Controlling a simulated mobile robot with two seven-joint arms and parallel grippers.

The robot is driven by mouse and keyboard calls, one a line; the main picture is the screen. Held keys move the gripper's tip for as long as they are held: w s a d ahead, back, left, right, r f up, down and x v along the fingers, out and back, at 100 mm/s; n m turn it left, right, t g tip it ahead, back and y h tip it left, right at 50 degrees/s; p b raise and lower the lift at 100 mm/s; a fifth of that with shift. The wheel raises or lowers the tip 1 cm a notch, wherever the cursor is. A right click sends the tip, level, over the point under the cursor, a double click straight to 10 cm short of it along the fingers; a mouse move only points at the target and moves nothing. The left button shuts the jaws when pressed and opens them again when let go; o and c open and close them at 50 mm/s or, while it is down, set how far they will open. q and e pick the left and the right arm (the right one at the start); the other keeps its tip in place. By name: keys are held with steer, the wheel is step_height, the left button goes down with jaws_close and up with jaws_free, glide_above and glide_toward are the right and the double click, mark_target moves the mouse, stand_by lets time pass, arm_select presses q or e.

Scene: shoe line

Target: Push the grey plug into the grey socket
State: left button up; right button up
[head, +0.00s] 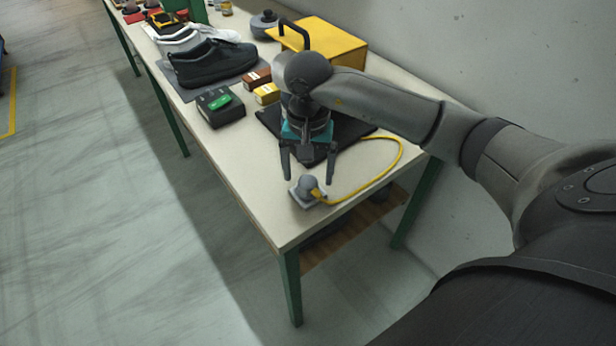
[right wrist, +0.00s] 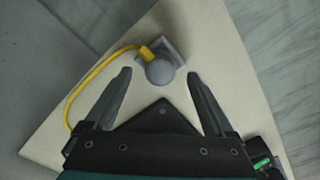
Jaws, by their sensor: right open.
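The grey plug (head: 309,184), a rounded body with a yellow cable, sits at the grey socket (head: 294,195) near the front end of the table. In the right wrist view the plug (right wrist: 159,73) covers part of the square socket plate (right wrist: 179,50). I cannot tell how deep the plug sits. My right gripper (head: 308,179) is open and empty, pointing down. In the right wrist view its fingertips (right wrist: 160,72) appear on either side of the plug, with gaps to it. My left gripper is not in view.
The yellow cable (head: 398,160) loops right over the table (head: 245,175). A black mat (head: 345,132) lies beneath my right gripper. A black box with a green display (head: 219,104), small boxes (head: 266,94), a dark shoe (head: 215,63) and a yellow case (head: 335,47) stand farther back.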

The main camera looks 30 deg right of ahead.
step_height(320, 180, up, 12)
steer(key=shift+r+p, duration=0.25)
steer(key=shift+p, duration=0.2)
